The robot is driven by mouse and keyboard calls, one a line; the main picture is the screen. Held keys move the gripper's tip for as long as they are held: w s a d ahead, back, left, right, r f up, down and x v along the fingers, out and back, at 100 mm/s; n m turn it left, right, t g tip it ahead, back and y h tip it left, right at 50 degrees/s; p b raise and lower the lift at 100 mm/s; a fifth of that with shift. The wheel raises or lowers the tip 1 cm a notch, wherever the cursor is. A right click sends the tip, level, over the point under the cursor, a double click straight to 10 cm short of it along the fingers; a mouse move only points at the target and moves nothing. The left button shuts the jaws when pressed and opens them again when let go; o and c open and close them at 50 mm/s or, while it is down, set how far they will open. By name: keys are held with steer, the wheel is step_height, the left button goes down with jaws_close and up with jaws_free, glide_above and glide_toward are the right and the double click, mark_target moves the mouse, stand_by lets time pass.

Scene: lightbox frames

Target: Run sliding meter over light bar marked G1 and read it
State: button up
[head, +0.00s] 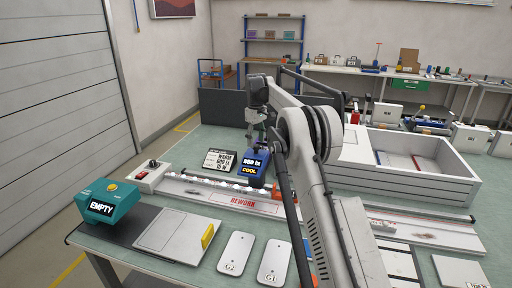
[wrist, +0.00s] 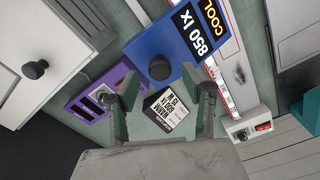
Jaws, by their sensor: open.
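The blue meter (head: 255,160) stands at the lit strip on the bench. Its display reads "850 lx" and "COOL" in the wrist view (wrist: 196,32), and a black knob (wrist: 160,67) is on top. My gripper (wrist: 168,76) is open and empty, its fingertips on either side of the knob in the picture; the gap in height is unclear. In the head view my gripper (head: 257,133) is above the meter. White plates marked G1 (head: 273,262) and G2 (head: 235,253) lie at the front. The lit strip (head: 195,184) shows no readable G1 mark.
A card (head: 219,160) reads "WARM 600 lx 15 W". A purple device (wrist: 84,103) is beside the meter. A switch box (head: 152,176), a teal box reading "EMPTY" (head: 106,202) and a REWORK tray (head: 243,203) are nearby. A large white tray (head: 440,185) is at right.

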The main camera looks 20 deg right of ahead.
mark_target(256, 145)
steer(key=shift+f, duration=1.7)
jaws_close()
